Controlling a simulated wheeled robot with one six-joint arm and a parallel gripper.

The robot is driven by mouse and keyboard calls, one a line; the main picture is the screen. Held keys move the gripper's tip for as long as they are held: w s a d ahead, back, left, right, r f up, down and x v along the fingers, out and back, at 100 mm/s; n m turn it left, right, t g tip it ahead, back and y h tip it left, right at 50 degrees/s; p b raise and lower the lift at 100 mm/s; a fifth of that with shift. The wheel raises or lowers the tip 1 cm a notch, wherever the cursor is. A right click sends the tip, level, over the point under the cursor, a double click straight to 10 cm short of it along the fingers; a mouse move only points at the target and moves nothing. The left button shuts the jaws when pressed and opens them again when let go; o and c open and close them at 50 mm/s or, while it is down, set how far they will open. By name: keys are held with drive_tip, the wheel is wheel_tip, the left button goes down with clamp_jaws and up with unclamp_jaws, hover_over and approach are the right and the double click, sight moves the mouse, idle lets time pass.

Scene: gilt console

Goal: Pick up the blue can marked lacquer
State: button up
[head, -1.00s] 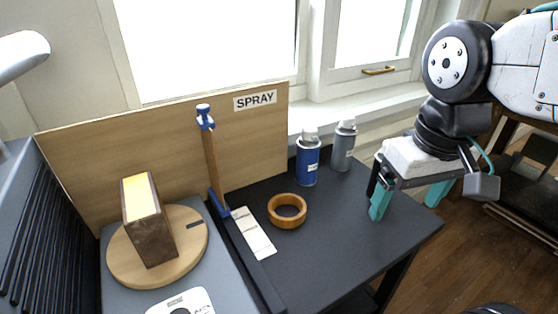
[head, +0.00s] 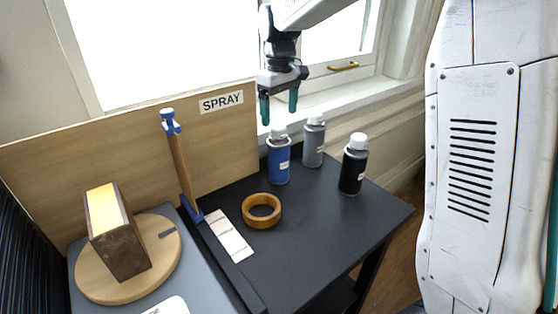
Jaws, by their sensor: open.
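The blue can (head: 278,160) stands upright on the dark table, with a white cap and a small white label too small to read. My gripper (head: 279,106) is open and empty, pointing down, with teal fingers. In the picture it is just above the blue can's cap, apart from it. How far it is in depth I cannot tell. A grey can (head: 313,143) stands to the right of the blue can. A black can (head: 353,164) stands further right.
A block (head: 118,230) rests on a round wooden board. The table's front right (head: 345,226) is clear.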

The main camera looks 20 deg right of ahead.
sight(279, 126)
drive_tip(key=shift+w+f, duration=0.35)
drive_tip(key=shift+w, duration=0.05)
drive_tip(key=shift+w+f, duration=0.1)
drive_tip(key=shift+f, duration=0.2)
wheel_tip(279, 126, down, 7)
drive_tip(key=shift+f, duration=0.1)
clamp_jaws()
drive_tip(key=shift+r, duration=0.2)
